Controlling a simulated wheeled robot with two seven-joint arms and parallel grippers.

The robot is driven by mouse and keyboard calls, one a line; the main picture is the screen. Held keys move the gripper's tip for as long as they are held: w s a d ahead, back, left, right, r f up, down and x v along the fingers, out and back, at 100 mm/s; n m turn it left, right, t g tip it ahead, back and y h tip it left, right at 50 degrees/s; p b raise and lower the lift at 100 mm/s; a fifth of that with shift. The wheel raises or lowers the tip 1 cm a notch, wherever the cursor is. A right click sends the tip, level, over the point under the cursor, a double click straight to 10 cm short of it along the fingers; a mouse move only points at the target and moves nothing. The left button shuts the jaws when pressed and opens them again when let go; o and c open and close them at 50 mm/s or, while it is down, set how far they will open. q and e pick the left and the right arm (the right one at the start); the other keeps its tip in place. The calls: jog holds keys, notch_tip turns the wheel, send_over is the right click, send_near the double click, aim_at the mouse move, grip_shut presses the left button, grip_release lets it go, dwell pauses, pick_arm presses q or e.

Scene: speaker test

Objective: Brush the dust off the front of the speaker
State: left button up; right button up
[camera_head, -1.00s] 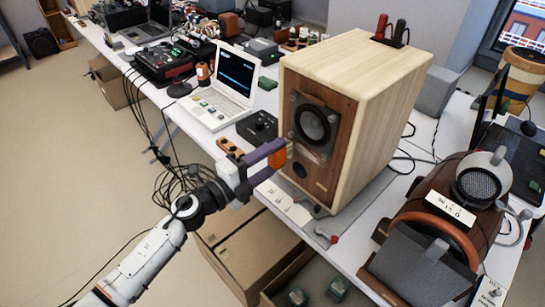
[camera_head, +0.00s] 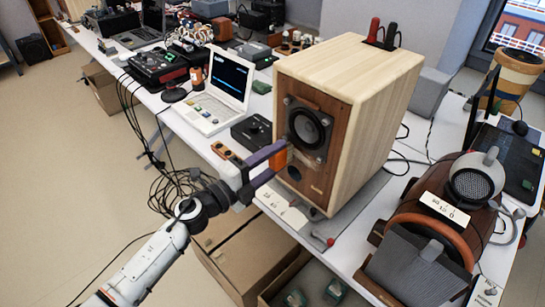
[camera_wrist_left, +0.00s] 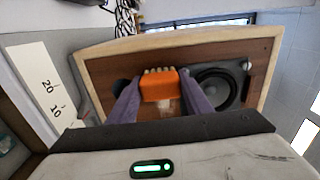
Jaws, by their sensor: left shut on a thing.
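The speaker (camera_head: 372,82) is a pale wooden box with a brown front panel (camera_head: 322,183) and a dark round driver (camera_head: 308,127). It stands upright on the table. My left gripper (camera_head: 277,156) is shut on an orange brush (camera_head: 281,161) beside the front, left of and below the driver. In the left wrist view the purple fingers (camera_wrist_left: 160,84) hold the brush (camera_wrist_left: 158,86) from both sides, its pale bristles towards the panel (camera_wrist_left: 108,64). I cannot tell whether they touch it. A pale smudge, perhaps dust, shows near the brush. My right gripper is not in view.
A laptop (camera_head: 236,82) and a black box (camera_head: 252,131) stand left of the speaker. A brown rounded device (camera_head: 478,213) is at the right. A grey mat (camera_head: 345,215) lies under the speaker. Cables hang at the table's front edge, above cardboard boxes (camera_head: 242,256).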

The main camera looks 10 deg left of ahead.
aim_at(269, 160)
pick_arm(q)
jog(key=shift+s+d+p, duration=0.45)
jog(key=shift+s+d, duration=0.45)
jog(key=shift+d, duration=0.3)
jog(key=shift+s+d, duration=0.65)
jog(key=shift+d, duration=0.4)
jog(key=shift+s+d, duration=0.7)
jog(key=shift+d, duration=0.35)
jog(key=shift+s+d, duration=0.65)
jog(key=shift+d, duration=0.4)
jog(key=shift+w+a, duration=0.5)
jog(key=shift+a, duration=0.35)
jog(key=shift+w+a, duration=0.5)
jog(key=shift+a, duration=0.35)
jog(key=shift+w+a+b, duration=0.3)
jog(key=shift+w+a, duration=0.4)
jog(key=shift+a, duration=0.3)
jog(key=shift+w+a+b, duration=0.25)
jog(key=shift+w+a, duration=0.45)
jog(key=shift+a, duration=0.25)
jog(key=shift+w+a+b, duration=0.3)
jog(key=shift+w+a, duration=0.4)
jog(key=shift+a, duration=0.3)
jog(key=shift+v, duration=3)
jog(key=shift+d, duration=0.1)
